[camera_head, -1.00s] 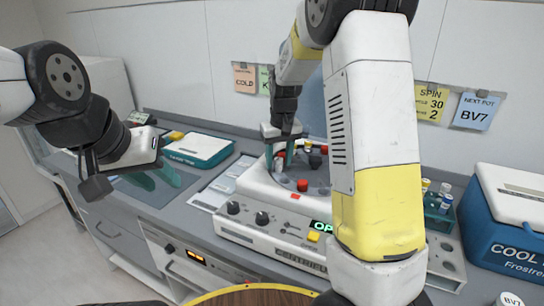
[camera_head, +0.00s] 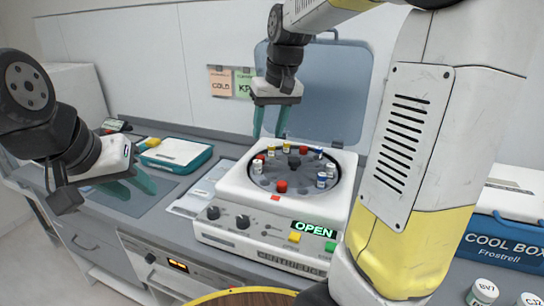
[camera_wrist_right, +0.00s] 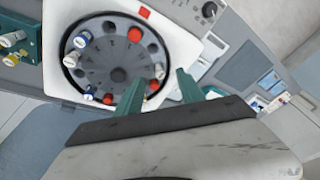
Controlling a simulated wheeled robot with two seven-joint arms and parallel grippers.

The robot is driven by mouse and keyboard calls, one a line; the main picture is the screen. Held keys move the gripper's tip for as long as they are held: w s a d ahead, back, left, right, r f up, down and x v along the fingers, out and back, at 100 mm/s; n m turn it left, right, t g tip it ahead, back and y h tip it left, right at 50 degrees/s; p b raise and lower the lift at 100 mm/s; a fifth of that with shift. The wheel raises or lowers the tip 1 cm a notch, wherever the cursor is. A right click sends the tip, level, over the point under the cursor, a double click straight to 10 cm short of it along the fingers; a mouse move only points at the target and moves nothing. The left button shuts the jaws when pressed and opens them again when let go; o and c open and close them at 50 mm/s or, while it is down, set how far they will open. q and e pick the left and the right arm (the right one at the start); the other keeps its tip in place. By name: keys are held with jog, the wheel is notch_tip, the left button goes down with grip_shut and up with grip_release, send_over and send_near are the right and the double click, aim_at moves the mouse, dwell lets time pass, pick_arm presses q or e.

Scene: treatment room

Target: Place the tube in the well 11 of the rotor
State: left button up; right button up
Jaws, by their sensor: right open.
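The centrifuge rotor (camera_head: 271,181) sits in the open centrifuge (camera_head: 235,190); it also shows in the right wrist view (camera_wrist_right: 100,58). Several tubes with red, white, yellow and blue caps stand in its wells, among them a red-capped one (camera_head: 281,186) at the front. I cannot read the well numbers or tell which tube is the task's. My right gripper (camera_head: 270,135) is open and empty above the rotor's back left, with its fingers pointing down; it also shows in the right wrist view (camera_wrist_right: 158,82). My left gripper (camera_head: 130,187) looks open and empty over the left of the counter.
The raised lid (camera_head: 322,90) stands behind the rotor. The display (camera_head: 315,229) reads OPEN. A teal-edged case (camera_head: 178,153) lies left. The blue cool box (camera_head: 500,240) is at right. A teal tube rack (camera_wrist_right: 28,45) stands beside the centrifuge.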

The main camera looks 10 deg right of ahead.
jog(key=s+m+t, duration=0.1)
jog(key=s+t, duration=0.2)
jog(key=s, duration=1.5)
jog(key=shift+s+d+f+y, duration=0.15)
jog(key=shift+s+f+y, duration=0.15)
jog(key=shift+f, duration=0.15)
